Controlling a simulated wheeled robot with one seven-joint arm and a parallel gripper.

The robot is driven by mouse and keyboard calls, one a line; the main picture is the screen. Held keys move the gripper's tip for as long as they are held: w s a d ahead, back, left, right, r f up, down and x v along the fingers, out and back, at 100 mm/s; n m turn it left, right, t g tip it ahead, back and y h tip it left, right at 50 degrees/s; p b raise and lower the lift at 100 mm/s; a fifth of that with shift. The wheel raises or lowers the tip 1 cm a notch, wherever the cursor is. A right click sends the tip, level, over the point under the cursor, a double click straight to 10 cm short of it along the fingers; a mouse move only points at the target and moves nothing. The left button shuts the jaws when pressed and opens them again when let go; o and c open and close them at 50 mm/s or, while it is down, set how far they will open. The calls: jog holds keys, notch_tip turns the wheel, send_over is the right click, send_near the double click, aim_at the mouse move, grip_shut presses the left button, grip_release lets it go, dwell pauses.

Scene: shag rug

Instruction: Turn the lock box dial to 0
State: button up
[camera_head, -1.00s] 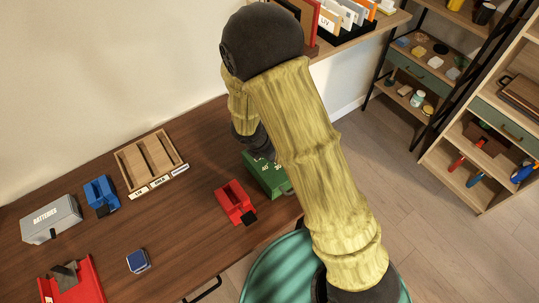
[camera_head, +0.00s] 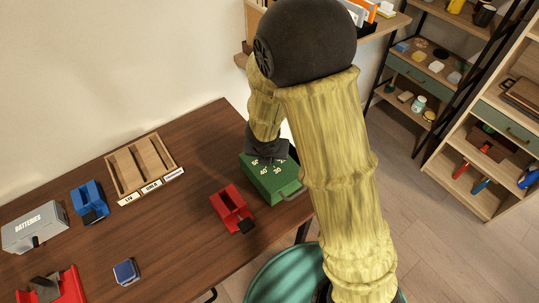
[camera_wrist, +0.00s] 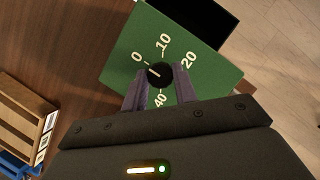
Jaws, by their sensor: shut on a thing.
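The green lock box (camera_head: 277,190) stands at the right end of the wooden table. Its numbered top also shows in the wrist view (camera_wrist: 207,80). The round black dial (camera_wrist: 160,74) is at the middle of that face, with 0, 10, 20 and 40 readable around it. A short pale mark on the dial appears to point up-left, roughly toward the 0. My gripper (camera_wrist: 160,81) is shut on the dial, one finger on each side. In the head view my gripper (camera_head: 266,152) covers the dial and part of the numbers.
A red holder (camera_head: 232,208) stands just left of the lock box. A wooden tray (camera_head: 140,168), blue holder (camera_head: 88,201) and grey batteries box (camera_head: 35,228) are farther left. A teal round surface (camera_head: 282,275) is below the table edge. Shelves stand at right.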

jog(key=shift+w+r, duration=0.1)
jog(key=shift+w, duration=0.05)
jog(key=o, duration=1)
jog(key=shift+a+r+p, duration=0.1)
jog(key=shift+r+p, duration=0.25)
jog(key=p+v, duration=0.9)
jog(key=v, duration=0.7)
jog(key=shift+s+r, duration=0.25)
